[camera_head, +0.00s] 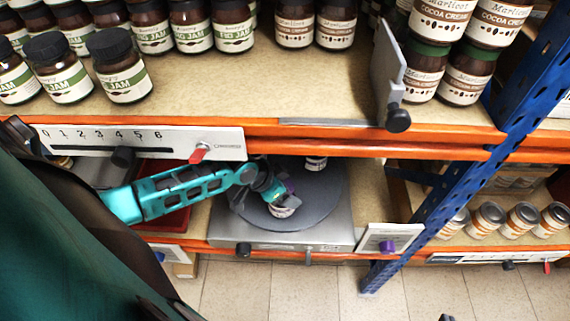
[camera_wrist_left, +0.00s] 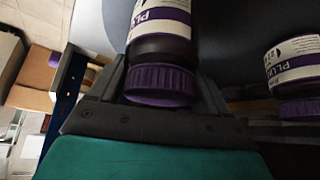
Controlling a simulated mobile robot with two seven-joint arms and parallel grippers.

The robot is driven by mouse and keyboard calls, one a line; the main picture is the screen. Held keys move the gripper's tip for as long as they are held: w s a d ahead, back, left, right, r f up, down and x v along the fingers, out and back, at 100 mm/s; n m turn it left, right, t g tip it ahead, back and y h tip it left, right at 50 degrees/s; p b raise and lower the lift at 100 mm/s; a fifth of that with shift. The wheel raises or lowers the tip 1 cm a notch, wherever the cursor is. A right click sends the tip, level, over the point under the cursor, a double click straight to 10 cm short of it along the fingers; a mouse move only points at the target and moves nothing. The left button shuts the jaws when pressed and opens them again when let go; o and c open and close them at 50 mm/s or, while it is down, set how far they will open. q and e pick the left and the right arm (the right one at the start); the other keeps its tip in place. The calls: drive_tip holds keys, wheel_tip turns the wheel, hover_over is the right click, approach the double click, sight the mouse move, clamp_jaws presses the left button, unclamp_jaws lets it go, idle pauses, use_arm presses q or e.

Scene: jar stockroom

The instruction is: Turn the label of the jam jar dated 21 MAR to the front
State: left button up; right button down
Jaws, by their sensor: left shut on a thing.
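A jar with a purple lid (camera_wrist_left: 160,84) and a white and purple label sits between the fingers of my left gripper in the left wrist view. In the head view my left gripper (camera_head: 270,193) is shut on this jar (camera_head: 284,211) over the round grey turntable (camera_head: 325,205) on the lower shelf; the arm partly hides the jar. A second purple-lidded jar (camera_wrist_left: 292,62), label starting "PLU", stands apart at the right of the wrist view. In the head view a jar (camera_head: 316,163) shows at the turntable's back, mostly cut off by the upper shelf. I cannot read any date. My right gripper is not seen.
The upper shelf (camera_head: 270,97) holds fig jam (camera_head: 125,83) and cocoa cream jars (camera_head: 464,75); its orange edge hangs over the turntable. A grey divider (camera_head: 388,75) stands on it. A blue post (camera_head: 440,196) rises right of the turntable. A red tray (camera_head: 170,222) lies left.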

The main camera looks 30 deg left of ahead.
use_arm(q)
drive_tip(key=o, duration=1.6)
drive_tip(key=shift+c, duration=0.2)
drive_tip(key=shift+s+f, duration=0.1)
drive_tip(key=shift+f, duration=0.05)
drive_tip(key=shift+s+a+r, duration=0.1)
drive_tip(key=shift+s+r, duration=0.05)
drive_tip(key=shift+r, duration=0.35)
drive_tip(key=p+v, duration=0.1)
drive_tip(key=v, duration=0.1)
drive_tip(key=shift+s+a+r, duration=0.1)
drive_tip(key=shift+s+a, duration=0.1)
drive_tip(key=shift+s, duration=0.15)
drive_tip(key=s+a, duration=0.5)
drive_tip(key=s, duration=0.4)
drive_tip(key=shift+s+a+p, duration=0.15)
drive_tip(key=shift+s+p, duration=0.2)
drive_tip(key=shift+s, duration=0.05)
drive_tip(key=shift+c, duration=0.4)
